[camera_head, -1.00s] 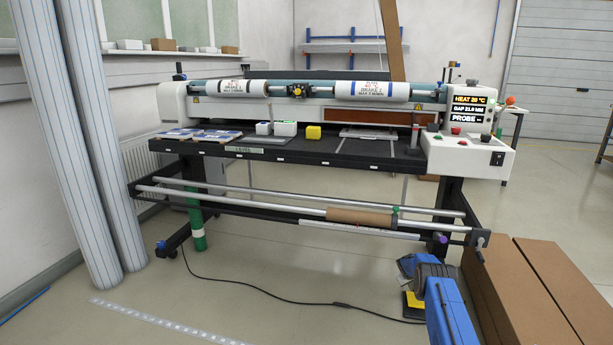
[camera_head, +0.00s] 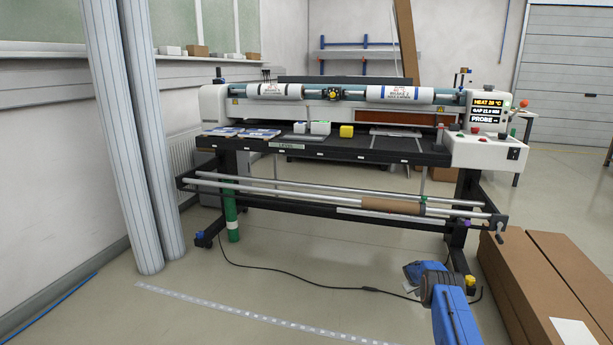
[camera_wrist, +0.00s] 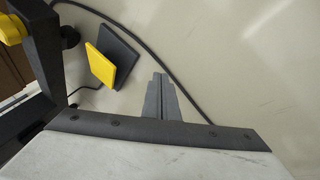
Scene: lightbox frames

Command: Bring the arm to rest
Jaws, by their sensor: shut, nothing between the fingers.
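My blue arm (camera_head: 455,315) shows at the lower right of the head view, folded low in front of the machine's right leg. Its fingers cannot be made out there. In the wrist view my gripper (camera_wrist: 160,82) shows as two grey fingers pressed together, with nothing between them. They lie over the pale floor, to the right of a yellow and dark plate (camera_wrist: 103,65) that looks like a foot pedal.
The wide machine (camera_head: 330,165) with its front rails stands ahead. Long brown boxes (camera_head: 560,270) lie to the right of my arm. Tall striped rolls (camera_head: 130,150) stand at left. A black cable (camera_head: 290,283) crosses the floor. The floor at lower centre is mostly clear.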

